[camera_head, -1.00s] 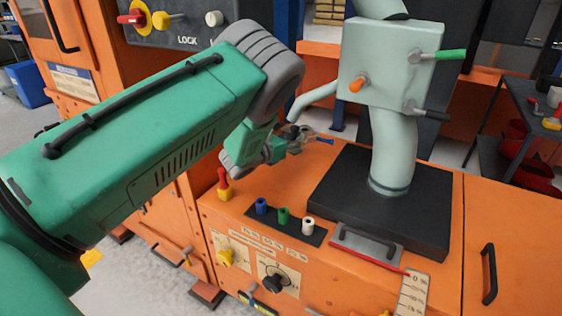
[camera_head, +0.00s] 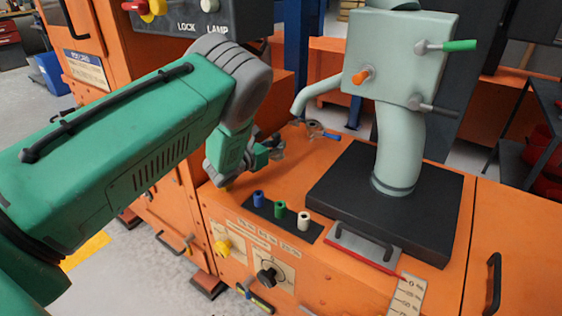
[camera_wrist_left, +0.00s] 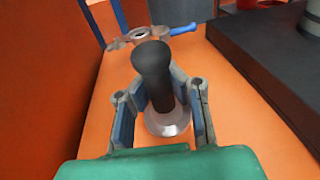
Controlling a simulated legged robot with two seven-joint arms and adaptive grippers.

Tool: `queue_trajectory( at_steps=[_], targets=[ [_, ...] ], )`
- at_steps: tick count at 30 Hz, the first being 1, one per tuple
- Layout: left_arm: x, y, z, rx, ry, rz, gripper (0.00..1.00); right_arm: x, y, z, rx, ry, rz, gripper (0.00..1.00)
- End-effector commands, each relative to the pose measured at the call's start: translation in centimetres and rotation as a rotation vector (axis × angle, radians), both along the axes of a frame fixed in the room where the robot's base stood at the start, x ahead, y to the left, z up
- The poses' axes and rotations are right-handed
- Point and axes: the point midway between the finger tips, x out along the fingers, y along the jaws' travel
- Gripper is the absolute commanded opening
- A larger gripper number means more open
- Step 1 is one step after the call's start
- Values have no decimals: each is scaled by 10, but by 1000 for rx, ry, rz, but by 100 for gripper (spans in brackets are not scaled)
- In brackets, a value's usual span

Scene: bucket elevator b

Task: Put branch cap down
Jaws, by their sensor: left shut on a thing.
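The branch cap, a black knob handle (camera_wrist_left: 153,72) with a silver round base (camera_wrist_left: 168,123), is between the two fingers of my left gripper (camera_wrist_left: 160,105) in the left wrist view. The fingers are shut on it. It is over the orange bench top, and I cannot tell if its base touches the surface. In the head view my left gripper (camera_head: 272,148) is low over the bench, left of the grey-green pipe box, and the cap is hardly visible there. My right gripper is not in view.
A metal clamp with a blue handle (camera_wrist_left: 184,29) lies just beyond the cap; the head view shows it below the spout (camera_head: 303,103). The black base plate (camera_head: 415,225) stands to the right. Blue, green and white plugs (camera_head: 280,209) are in front. Bare orange top lies between.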

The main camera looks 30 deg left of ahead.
Motion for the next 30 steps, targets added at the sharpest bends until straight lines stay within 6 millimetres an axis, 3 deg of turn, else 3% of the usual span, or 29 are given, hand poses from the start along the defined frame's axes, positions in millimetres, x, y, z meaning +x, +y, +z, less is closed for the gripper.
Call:
queue_trajectory(
  at_steps=[10, 21, 23, 24, 30],
  targets=[
    [1, -4, -46, 5, -3, -1, 0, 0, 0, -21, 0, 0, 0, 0],
    [1, -2, -51, 3, -4, -1, 0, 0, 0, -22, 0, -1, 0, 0],
    [0, -2, -51, 4, -2, 0, 23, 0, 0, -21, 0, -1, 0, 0],
    [0, -2, -51, 3, -2, 0, 27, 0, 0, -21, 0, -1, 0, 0],
    [1, -3, -50, 4, -2, 0, 27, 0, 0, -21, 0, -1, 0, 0]
  ],
)
